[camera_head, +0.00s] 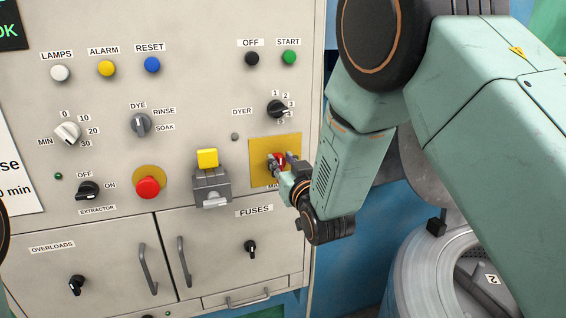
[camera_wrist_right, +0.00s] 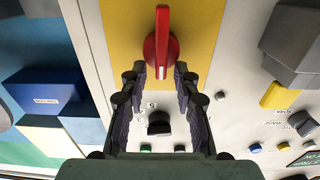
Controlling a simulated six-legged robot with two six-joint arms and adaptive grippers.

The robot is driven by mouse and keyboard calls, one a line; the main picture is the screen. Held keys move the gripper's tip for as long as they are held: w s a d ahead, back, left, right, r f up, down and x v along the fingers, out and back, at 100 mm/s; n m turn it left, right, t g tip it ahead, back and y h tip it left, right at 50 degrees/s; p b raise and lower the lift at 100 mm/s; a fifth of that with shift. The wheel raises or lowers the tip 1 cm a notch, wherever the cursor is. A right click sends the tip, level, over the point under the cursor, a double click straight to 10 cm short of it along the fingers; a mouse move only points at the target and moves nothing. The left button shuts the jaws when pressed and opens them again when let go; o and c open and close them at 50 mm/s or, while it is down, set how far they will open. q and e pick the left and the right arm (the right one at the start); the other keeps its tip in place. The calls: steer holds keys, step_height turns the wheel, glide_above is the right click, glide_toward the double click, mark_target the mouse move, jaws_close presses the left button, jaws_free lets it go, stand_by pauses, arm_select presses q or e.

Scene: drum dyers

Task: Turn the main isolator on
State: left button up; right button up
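The main isolator is a red rotary handle (camera_head: 278,158) on a yellow plate (camera_head: 259,153) at the panel's right side. Its label is mostly hidden behind my right gripper (camera_head: 286,166). In the right wrist view, the red handle (camera_wrist_right: 162,38) stands upright in the picture on the yellow plate (camera_wrist_right: 203,30), with a pale mark at its lower end. My right gripper (camera_wrist_right: 160,76) is open there, one finger on each side of the handle's lower end, with small gaps visible. My left gripper is not in view.
A grey switch box with a yellow top (camera_head: 208,158) and a red mushroom button (camera_head: 148,188) lie left of the isolator. The dyer selector (camera_head: 277,109) is just above. Fuse-door handles (camera_head: 184,262) stick out below. A round metal drum (camera_head: 412,268) stands at lower right.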

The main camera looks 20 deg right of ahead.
steer(key=shift+s+r, duration=0.15)
steer(key=shift+s, duration=0.1)
steer(key=shift+c, duration=1.4)
steer(key=shift+a, duration=0.1)
jaws_close()
steer(key=shift+m, duration=0.3)
steer(key=m, duration=0.3)
steer(key=d+m+b, duration=0.1)
steer(key=m, duration=0.2)
steer(key=m+b, duration=0.1)
steer(key=m, duration=0.2)
steer(key=shift+d+f, duration=0.3)
steer(key=shift+f, duration=0.1)
steer(key=shift+w+d+f+m+b, duration=0.1)
steer(key=shift+f+m+b, duration=0.2)
steer(key=shift+m, duration=1.05)
steer(key=shift+s+d+f+m+b, duration=0.1)
steer(key=shift+m+b, duration=0.35)
steer(key=shift+m, duration=0.95)
steer(key=shift+w+d+f+m+b, duration=0.15)
steer(key=shift+m+b, duration=0.2)
steer(key=shift+m, duration=1)
steer(key=shift+a, duration=0.1)
